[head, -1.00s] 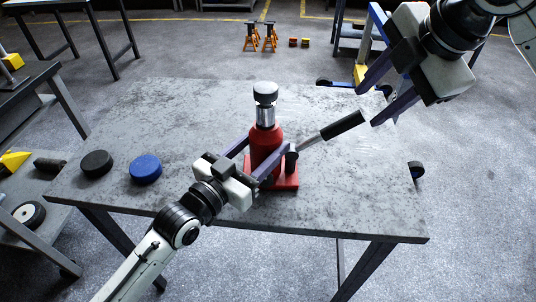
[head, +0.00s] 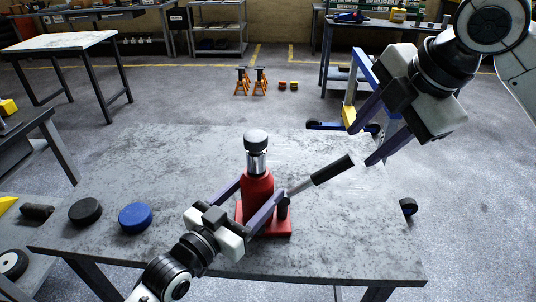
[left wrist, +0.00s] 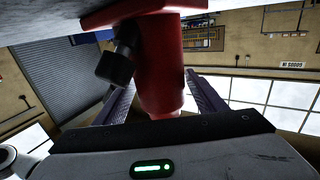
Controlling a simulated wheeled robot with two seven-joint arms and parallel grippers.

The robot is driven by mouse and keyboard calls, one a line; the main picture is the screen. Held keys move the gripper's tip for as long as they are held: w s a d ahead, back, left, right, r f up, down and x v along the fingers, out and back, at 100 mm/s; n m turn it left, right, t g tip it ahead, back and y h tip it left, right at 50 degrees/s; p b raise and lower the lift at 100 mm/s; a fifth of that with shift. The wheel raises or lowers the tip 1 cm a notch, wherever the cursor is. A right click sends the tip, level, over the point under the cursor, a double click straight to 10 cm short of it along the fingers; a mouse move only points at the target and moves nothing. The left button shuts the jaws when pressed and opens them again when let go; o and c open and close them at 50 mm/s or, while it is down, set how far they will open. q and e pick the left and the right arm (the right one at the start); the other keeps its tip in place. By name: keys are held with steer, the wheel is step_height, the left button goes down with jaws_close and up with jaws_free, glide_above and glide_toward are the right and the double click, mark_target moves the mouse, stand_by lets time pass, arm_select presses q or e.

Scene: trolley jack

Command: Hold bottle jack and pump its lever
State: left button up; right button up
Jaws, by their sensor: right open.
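The red bottle jack (head: 258,190) stands upright on the grey table, with a silver ram and a black round top. My left gripper (head: 262,186) is shut on its red body, one finger on each side; the body also shows between the fingers in the left wrist view (left wrist: 162,65). The lever (head: 332,170) slants up to the right from the jack's pump side and ends in a black grip. My right gripper (head: 361,146) is open at the upper end of the lever, its fingers spread on either side of the grip's end. Whether they touch it is unclear.
A black puck (head: 85,212) and a blue puck (head: 135,216) lie on the table (head: 140,165) at the left. Orange jack stands (head: 252,82) are on the floor behind. A blue and yellow wheeled frame (head: 362,95) stands beyond the table at the right.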

arm_select(q)
steer(key=shift+o, duration=0.9)
